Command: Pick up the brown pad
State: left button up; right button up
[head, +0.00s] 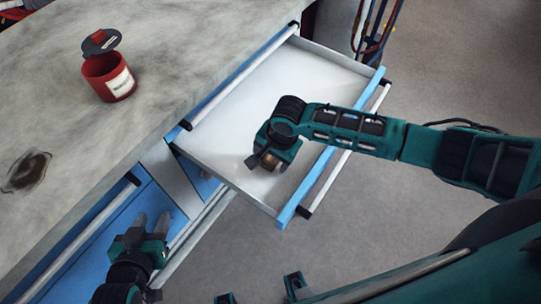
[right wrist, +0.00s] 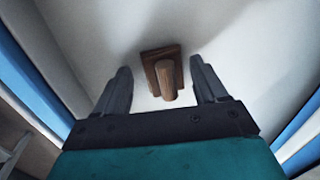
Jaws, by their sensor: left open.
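The brown pad (right wrist: 148,56) is a small wooden block with a round peg handle. It lies on the white floor of the open drawer (head: 305,75). My right gripper (right wrist: 163,80) is open above it, one finger on each side of the handle, with visible gaps. In the head view my right gripper (head: 267,162) reaches down into the drawer near its front, and a bit of brown (head: 271,182) shows at its fingers. My left gripper (head: 151,224) is open and empty, in front of the blue cabinet at lower left.
A red tin (head: 108,76) with a dark lid tilted up stands on the grey worktop (head: 165,35), near a dark stain (head: 25,172). The drawer has blue-edged front (head: 330,150) and low side walls around my right gripper. Most of the drawer floor is bare.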

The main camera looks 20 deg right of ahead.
aim_at(271, 159)
pick_arm(q)
jog(key=shift+s+f, duration=0.15)
jog(key=shift+s, duration=0.15)
pick_arm(e)
jog(key=shift+s, duration=0.1)
jog(key=c, duration=1.1)
jog(key=shift+c, duration=0.2)
pick_arm(q)
jog(key=r+p, duration=0.4)
jog(key=shift+w+r, duration=0.2)
jog(key=shift+r, duration=0.05)
pick_arm(e)
notch_tip(271, 159, up, 20)
